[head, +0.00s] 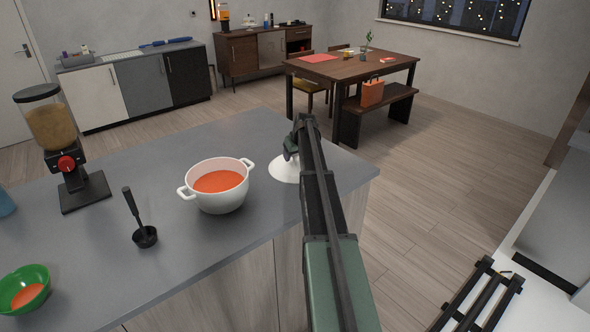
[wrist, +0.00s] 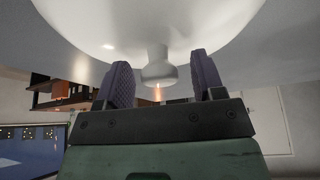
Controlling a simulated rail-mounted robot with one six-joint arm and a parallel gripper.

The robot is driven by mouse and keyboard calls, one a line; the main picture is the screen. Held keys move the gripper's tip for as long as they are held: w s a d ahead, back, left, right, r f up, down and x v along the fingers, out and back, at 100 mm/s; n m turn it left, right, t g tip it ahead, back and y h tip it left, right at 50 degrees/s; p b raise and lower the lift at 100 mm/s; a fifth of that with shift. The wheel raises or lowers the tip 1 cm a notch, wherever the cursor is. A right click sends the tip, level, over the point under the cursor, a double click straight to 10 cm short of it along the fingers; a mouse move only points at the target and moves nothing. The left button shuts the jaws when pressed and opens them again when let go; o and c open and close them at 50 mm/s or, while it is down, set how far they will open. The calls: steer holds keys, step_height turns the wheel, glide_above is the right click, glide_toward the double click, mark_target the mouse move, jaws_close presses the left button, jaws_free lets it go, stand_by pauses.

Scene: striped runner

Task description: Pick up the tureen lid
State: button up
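The white tureen lid (head: 284,172) lies on the grey counter (head: 240,130) near its right end, partly hidden behind my arm. In the wrist view the lid (wrist: 220,22) fills the top, with its rounded knob (wrist: 157,66) pointing toward my gripper. My gripper (head: 290,148) is at the lid in the head view. In the wrist view its two dark ridged fingers (wrist: 164,80) stand apart on either side of the knob, with gaps showing on both sides. The white tureen (head: 220,199) holds orange soup and stands open left of the lid.
A green bowl (head: 24,290) and a dispenser (head: 60,150) are farther left. A dining table (head: 352,68) and bench (head: 378,100) stand beyond the counter. The counter behind the tureen is clear.

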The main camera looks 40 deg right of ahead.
jaws_close()
steer(key=shift+r, duration=0.1)
